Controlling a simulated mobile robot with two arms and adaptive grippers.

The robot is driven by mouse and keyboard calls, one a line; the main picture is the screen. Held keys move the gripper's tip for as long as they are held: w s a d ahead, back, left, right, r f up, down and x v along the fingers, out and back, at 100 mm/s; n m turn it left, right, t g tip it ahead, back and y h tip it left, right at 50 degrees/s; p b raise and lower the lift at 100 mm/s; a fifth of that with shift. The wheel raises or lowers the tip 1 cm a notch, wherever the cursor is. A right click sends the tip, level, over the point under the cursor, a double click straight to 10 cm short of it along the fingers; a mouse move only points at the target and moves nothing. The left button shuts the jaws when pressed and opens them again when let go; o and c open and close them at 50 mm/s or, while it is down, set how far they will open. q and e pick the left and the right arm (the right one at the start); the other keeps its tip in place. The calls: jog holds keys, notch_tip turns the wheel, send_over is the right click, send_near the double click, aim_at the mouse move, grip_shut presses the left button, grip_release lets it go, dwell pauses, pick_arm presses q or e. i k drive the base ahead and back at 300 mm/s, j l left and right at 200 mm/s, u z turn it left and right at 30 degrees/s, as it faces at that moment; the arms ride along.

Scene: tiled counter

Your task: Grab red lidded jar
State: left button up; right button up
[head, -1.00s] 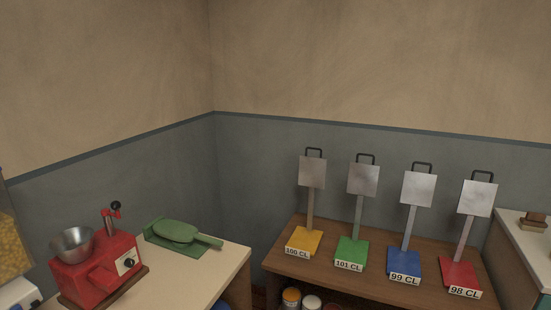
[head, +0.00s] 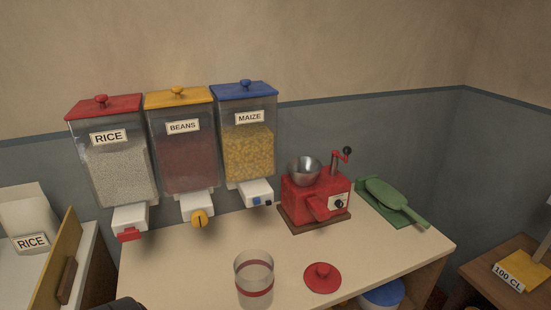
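A clear, empty-looking jar with red bands (head: 254,278) stands upright on the pale counter near its front edge in the head view. Its top is open. A red-lidded rice dispenser (head: 112,155) stands at the back left. Neither gripper's fingers show. A dark shape cuts into the bottom edge left of the jar; I cannot tell what it is.
Bean (head: 184,150) and maize (head: 248,140) dispensers stand beside the rice one. A red grinder (head: 318,195) and a green scoop (head: 386,194) are further right. The pale counter (head: 200,255) is clear around the jar. A blue-lidded container (head: 382,293) is below the counter's edge.

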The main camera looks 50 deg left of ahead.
aim_at(254, 269)
jog(key=u, duration=1.6)
